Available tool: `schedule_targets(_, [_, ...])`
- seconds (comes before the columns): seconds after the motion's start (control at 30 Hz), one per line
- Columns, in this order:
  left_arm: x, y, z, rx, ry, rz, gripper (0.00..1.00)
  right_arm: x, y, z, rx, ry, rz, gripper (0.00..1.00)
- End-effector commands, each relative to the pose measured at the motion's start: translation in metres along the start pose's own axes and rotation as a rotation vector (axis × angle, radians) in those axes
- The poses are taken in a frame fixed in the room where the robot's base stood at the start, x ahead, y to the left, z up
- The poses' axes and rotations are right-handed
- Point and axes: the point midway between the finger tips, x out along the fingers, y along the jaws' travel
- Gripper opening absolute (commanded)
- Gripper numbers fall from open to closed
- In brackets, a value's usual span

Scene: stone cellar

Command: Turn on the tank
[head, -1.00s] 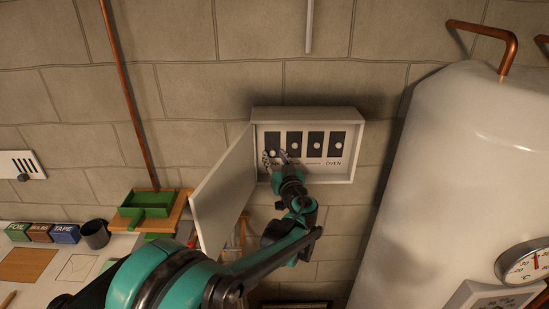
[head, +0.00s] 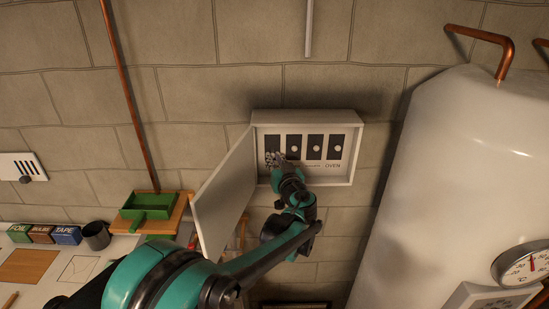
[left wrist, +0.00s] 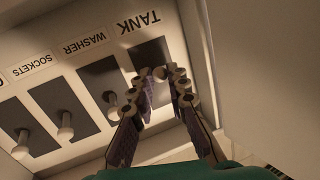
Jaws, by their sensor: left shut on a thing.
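An open grey switch box (head: 305,115) hangs on the wall with a row of dark switch plates. In the left wrist view the labels read TANK (left wrist: 139,22), WASHER (left wrist: 84,45) and SOCKETS (left wrist: 32,66). My left gripper (head: 276,158) is at the leftmost plate in the head view. In the left wrist view the gripper (left wrist: 158,86) has its fingers shut around the pale tank switch knob (left wrist: 160,72). The fingers partly hide this knob, and its position is unclear. The large white tank (head: 450,190) stands at the right. My right gripper is out of view.
The box door (head: 222,200) stands open to the left, close beside my left arm. The washer knob (left wrist: 109,97) and sockets knob (left wrist: 65,128) are near the fingers. A workbench with a green tray (head: 148,206) is at lower left. A dial gauge (head: 522,264) is on the tank.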

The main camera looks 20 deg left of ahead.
Motion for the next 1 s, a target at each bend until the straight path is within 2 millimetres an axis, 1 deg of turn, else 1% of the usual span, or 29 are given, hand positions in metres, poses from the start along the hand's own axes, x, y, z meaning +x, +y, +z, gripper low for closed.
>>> schedule_targets(0.03, [-0.001, -0.001, -0.006, 0.005, -0.027, 0.002, 0.0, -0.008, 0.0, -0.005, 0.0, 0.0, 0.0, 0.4])
schedule_targets(0.27, [-0.003, -0.002, -0.019, 0.052, -0.203, 0.017, 0.0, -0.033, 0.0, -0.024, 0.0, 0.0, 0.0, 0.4])
schedule_targets(0.5, [-0.001, -0.003, -0.03, 0.111, -0.422, 0.034, 0.0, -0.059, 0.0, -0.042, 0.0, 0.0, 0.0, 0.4])
schedule_targets(0.8, [0.004, -0.002, -0.041, 0.178, -0.665, 0.054, 0.0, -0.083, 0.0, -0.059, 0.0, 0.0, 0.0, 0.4])
schedule_targets(1.0, [0.006, -0.001, -0.044, 0.209, -0.779, 0.064, 0.0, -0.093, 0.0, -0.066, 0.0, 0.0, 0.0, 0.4])
